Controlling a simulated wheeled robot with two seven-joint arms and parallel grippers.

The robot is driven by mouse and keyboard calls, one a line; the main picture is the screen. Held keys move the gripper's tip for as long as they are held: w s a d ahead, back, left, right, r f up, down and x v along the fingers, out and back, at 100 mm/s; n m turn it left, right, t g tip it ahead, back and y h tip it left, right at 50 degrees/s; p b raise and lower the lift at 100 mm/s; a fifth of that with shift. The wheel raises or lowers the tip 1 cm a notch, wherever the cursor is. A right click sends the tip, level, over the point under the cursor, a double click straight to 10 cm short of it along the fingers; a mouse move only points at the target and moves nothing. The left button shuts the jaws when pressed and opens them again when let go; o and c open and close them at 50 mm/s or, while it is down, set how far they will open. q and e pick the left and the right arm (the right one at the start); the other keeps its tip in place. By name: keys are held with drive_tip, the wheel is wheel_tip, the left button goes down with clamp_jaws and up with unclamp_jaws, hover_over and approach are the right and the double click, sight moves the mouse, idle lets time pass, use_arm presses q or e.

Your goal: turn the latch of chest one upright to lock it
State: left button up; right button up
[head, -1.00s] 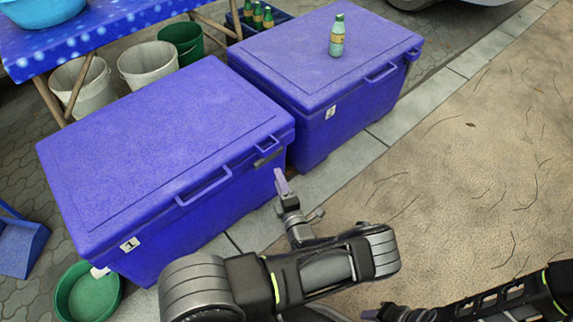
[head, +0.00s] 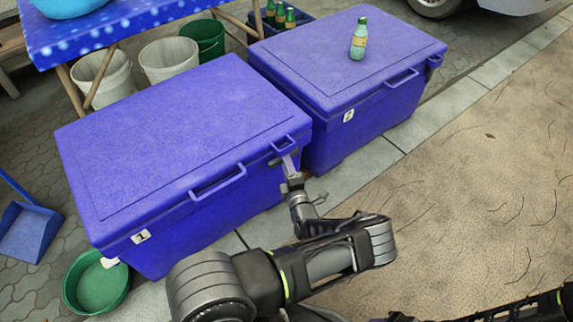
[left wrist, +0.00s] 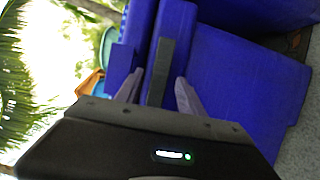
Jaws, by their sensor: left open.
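Chest one (head: 180,150) is the blue chest with the "1" label, at the left in the head view, lid closed. Its grey latch (left wrist: 160,70) is at the right end of its front, under the lid's edge. The latch lies sideways along the chest, not upright, and is partly hidden by my gripper in the head view. My left gripper (head: 290,162) is at the latch, open. In the left wrist view its two fingers (left wrist: 160,90) stand apart on either side of the latch; contact cannot be told. Of my right arm, only dark parts show at the lower right edge.
A second blue chest (head: 350,75) with a green bottle (head: 358,42) on its lid stands close behind on the right. A green basin (head: 97,285) and blue dustpan (head: 28,232) lie at the left. Sandy ground (head: 480,210) at the right is clear.

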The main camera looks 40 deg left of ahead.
use_arm(q)
clamp_jaws()
idle(0.5)
